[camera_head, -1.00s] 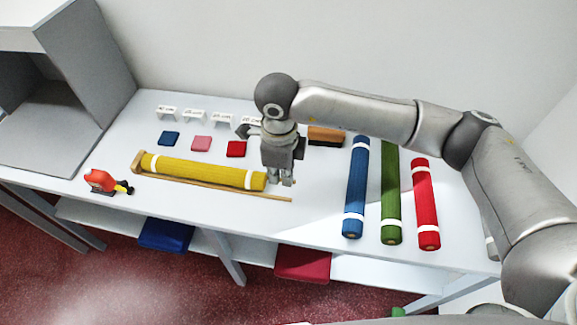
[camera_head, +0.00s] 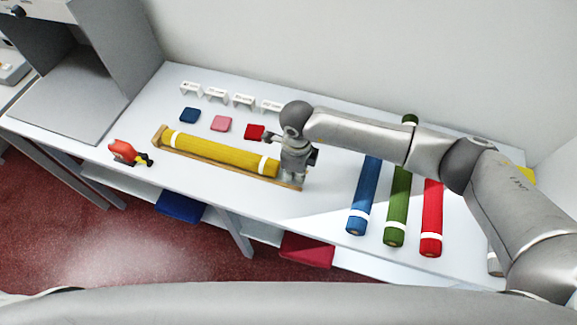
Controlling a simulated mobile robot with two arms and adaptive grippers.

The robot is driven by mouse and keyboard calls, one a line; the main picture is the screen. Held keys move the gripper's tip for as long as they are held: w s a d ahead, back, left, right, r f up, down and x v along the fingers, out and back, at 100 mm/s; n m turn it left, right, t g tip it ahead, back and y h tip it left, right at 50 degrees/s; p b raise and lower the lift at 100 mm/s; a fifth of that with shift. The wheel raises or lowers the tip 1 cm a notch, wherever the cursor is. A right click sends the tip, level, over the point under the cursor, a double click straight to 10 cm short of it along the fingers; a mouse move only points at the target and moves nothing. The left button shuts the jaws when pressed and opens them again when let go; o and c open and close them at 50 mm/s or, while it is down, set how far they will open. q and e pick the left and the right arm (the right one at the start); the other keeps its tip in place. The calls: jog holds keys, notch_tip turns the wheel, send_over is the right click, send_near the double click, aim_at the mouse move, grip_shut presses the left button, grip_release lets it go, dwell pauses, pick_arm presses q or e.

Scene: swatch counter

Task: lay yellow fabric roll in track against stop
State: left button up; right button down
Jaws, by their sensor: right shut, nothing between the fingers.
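The yellow fabric roll (camera_head: 220,153), with a white band near each end, lies lengthwise in the shallow wooden track (camera_head: 290,185). Its left end is at the raised wooden stop (camera_head: 157,134) at the track's left end; I cannot tell whether they touch. My right gripper (camera_head: 293,181) is shut and empty, pointing down over the track's right end, right beside the roll's right end. Whether it touches the roll is unclear. My left gripper is out of view.
Blue (camera_head: 363,195), green (camera_head: 398,205) and red (camera_head: 432,217) rolls lie to the right, partly under my right arm. Small swatches (camera_head: 221,124) and white label stands (camera_head: 217,94) sit behind the track. A red-and-black tool (camera_head: 123,151) lies left. The counter's front strip is clear.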

aim_at(281, 177)
jog(key=shift+w+a+r, duration=0.1)
jog(key=shift+a, duration=0.75)
jog(key=shift+w+a+p, duration=0.15)
jog(key=shift+p, duration=0.15)
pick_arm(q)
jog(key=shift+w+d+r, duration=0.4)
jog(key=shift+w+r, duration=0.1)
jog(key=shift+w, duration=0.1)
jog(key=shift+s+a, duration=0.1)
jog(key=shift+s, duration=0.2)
pick_arm(e)
jog(key=shift+a, duration=0.1)
jog(key=shift+w+a+f+b, duration=0.15)
jog(key=shift+a+f+b, duration=0.25)
jog(key=shift+b, duration=0.55)
jog(key=shift+w+a+r+b, duration=0.15)
jog(key=shift+a+r+b, duration=0.05)
jog(key=shift+a+b, duration=0.3)
jog(key=shift+r, duration=0.15)
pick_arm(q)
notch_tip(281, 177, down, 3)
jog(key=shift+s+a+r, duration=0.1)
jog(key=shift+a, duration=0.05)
